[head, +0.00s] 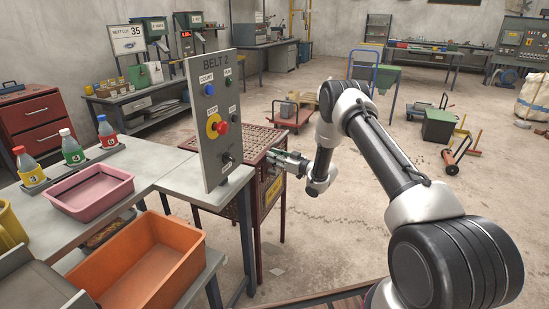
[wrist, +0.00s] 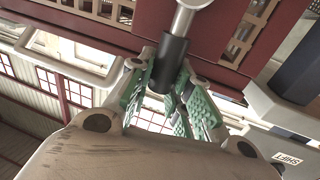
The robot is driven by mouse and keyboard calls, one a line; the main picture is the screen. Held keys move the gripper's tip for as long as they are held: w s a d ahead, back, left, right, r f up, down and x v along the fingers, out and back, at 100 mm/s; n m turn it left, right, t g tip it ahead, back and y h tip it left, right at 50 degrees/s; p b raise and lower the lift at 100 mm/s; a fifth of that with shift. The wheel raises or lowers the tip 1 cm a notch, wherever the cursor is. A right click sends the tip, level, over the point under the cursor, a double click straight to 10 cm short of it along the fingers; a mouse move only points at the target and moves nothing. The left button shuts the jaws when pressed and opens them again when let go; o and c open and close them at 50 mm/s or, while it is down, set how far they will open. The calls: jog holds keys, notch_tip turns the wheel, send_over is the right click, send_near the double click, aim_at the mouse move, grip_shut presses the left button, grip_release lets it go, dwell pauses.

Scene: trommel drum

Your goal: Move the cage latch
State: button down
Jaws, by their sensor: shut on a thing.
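The cage latch (wrist: 171,58) shows in the wrist view as a black cylindrical grip on a pale metal rod. My gripper (wrist: 172,85) has its green ridged finger pads on both sides of the black grip and is shut on it. In the head view my gripper (head: 284,160) reaches left to the side of the dark red mesh cage (head: 266,200), behind the BELT 2 panel. The latch itself cannot be made out there. The cage's red frame (wrist: 120,30) and mesh fill the top of the wrist view.
The grey BELT 2 panel (head: 213,120) stands upright on the bench just left of my gripper. An orange bin (head: 150,262), a pink tray (head: 92,190) and several bottles are at the left. The floor right of the cage is mostly clear.

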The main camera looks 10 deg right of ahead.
jog(key=w+m, duration=0.1)
jog(key=d+m, duration=0.1)
jog(key=m, duration=0.1)
jog(key=shift+w+d+f, duration=0.15)
jog(key=shift+w, duration=0.25)
jog(key=c, duration=1.3)
grip_release()
jog(key=v, duration=1.2)
jog(key=shift+r, duration=0.3)
